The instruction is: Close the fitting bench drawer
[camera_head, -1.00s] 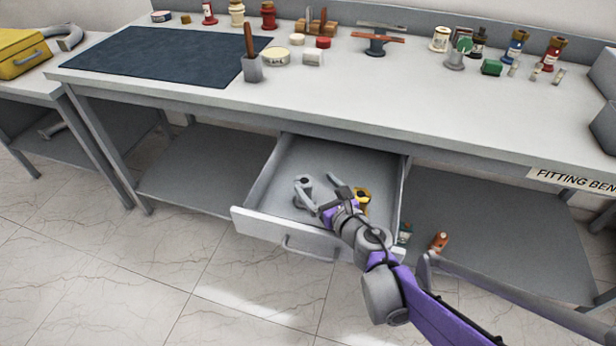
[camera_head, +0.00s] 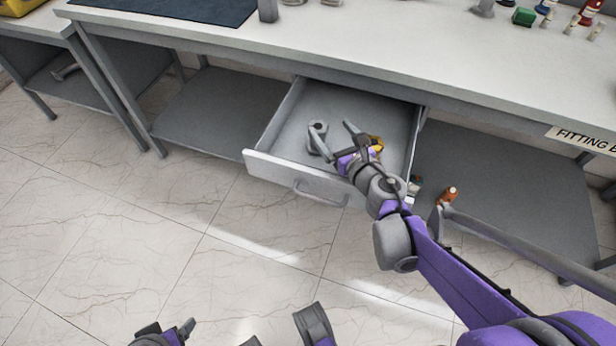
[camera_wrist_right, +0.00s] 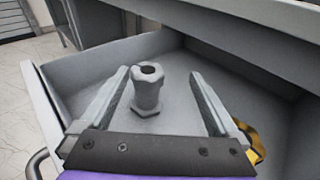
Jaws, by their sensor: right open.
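The fitting bench drawer (camera_head: 290,174) is pulled out below the benchtop, with a bar handle (camera_head: 320,193) on its front. The drawer wall also shows in the wrist view (camera_wrist_right: 48,103). My right gripper (camera_head: 331,136) is open over the inside of the drawer, reaching across its front edge. In the wrist view, its two fingers (camera_wrist_right: 158,78) are apart. A grey hex-based hollow fitting (camera_wrist_right: 147,92) stands on the drawer floor and appears between them with gaps on both sides. A yellow item (camera_wrist_right: 250,142) lies beside the right finger, partly hidden.
The benchtop (camera_head: 400,60) runs above the drawer and holds small items along its back. Lower shelves (camera_head: 215,115) lie on both sides of the drawer. An orange-brown item (camera_head: 448,195) is on the right shelf near my arm. The tiled floor (camera_head: 230,240) before the drawer looks clear.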

